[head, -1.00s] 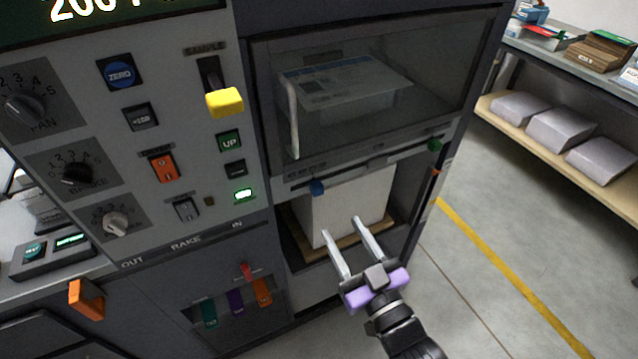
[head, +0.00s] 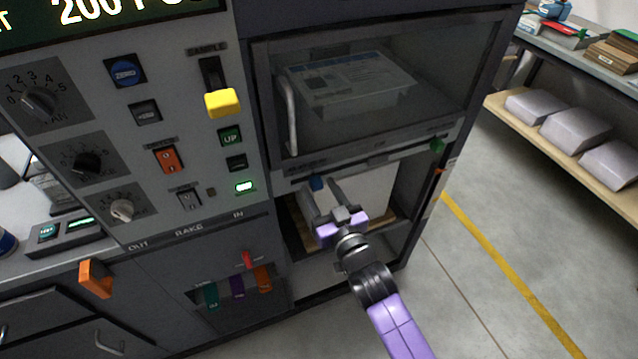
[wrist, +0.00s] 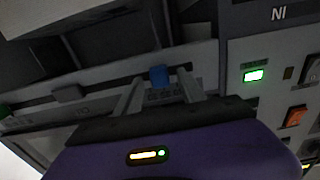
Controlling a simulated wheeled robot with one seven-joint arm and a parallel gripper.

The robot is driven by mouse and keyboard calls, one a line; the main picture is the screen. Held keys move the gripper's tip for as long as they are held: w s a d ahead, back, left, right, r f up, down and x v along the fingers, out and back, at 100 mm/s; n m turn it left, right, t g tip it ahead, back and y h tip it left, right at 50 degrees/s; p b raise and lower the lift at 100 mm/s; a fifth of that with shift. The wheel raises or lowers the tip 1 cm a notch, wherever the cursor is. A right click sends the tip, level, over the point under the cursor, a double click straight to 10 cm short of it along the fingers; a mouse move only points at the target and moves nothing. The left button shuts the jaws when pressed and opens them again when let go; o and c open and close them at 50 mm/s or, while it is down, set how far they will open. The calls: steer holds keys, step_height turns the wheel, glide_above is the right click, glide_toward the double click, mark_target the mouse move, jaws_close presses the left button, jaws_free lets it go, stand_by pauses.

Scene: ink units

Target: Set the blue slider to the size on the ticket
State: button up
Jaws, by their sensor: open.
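The blue slider (head: 316,183) is a small blue knob on the rail below the glass window, toward the rail's left end. In the wrist view the blue slider (wrist: 159,76) sits between my two finger tips, a little beyond them. My gripper (head: 320,195) is open and empty, just below the slider; the same gripper (wrist: 160,92) shows both fingers apart in the wrist view. I cannot tell whether a finger touches the knob. A green knob (head: 437,145) sits at the rail's right end. No ticket can be made out, and the scale marks are too small to read.
A white paper stack (head: 378,190) stands in the open bay behind my gripper. A yellow lever (head: 222,102) and several switches are on the panel to the left. The glass door handle (head: 291,118) is above the slider. Open floor lies at right.

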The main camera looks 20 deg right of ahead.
steer(key=shift+w, duration=0.6)
jaws_close()
stand_by(1.1)
